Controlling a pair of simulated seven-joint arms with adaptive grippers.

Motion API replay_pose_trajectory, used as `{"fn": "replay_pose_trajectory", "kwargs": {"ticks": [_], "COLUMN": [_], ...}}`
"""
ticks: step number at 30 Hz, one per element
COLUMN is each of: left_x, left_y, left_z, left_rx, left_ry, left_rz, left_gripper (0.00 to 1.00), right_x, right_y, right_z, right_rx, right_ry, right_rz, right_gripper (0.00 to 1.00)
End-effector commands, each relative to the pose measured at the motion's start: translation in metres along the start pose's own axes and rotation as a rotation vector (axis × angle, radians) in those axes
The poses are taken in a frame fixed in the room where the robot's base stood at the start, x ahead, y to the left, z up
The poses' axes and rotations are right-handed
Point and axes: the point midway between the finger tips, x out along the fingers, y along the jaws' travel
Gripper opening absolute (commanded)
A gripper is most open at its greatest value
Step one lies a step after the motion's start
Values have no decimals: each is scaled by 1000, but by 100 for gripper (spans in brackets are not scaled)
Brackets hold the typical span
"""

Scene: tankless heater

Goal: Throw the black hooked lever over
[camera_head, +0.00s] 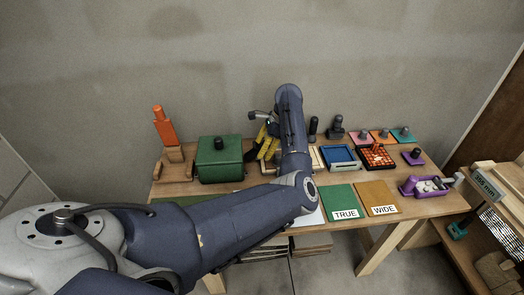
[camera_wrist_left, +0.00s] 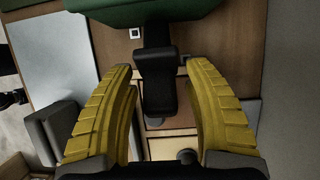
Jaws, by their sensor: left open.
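A black lever (camera_wrist_left: 157,88) with a wide, blocky head shows in the left wrist view. It stands between the two yellow fingers of my left gripper (camera_wrist_left: 161,70). The fingers are spread, with a visible gap on each side of the lever. In the head view my left gripper (camera_head: 266,143) is over the table, just right of the green box, and its yellow fingers show beside my forearm. My right gripper is not in view.
The green box (camera_head: 219,160) stands close on the left, with an orange upright piece (camera_head: 164,127) beyond it. To the right are a blue tray (camera_head: 341,155), a red gridded tray (camera_head: 377,157) and a purple tray (camera_head: 408,187). Green and tan cards (camera_head: 341,199) lie in front.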

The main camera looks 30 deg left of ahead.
Motion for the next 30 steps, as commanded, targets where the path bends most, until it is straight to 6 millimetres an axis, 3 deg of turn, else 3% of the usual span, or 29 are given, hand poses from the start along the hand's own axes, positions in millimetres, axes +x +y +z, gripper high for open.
{"fn": "replay_pose_trajectory", "kwargs": {"ticks": [16,27,30], "left_x": [9,9,9], "left_y": [0,0,0], "left_z": [0,0,0], "left_rx": [0,0,0], "left_ry": [0,0,0], "left_rz": [-1,-1,-1], "left_gripper": [51,8,0], "right_x": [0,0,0], "right_y": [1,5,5], "right_z": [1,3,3], "right_rx": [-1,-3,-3], "right_ry": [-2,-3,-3], "right_rz": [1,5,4], "right_gripper": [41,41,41]}}
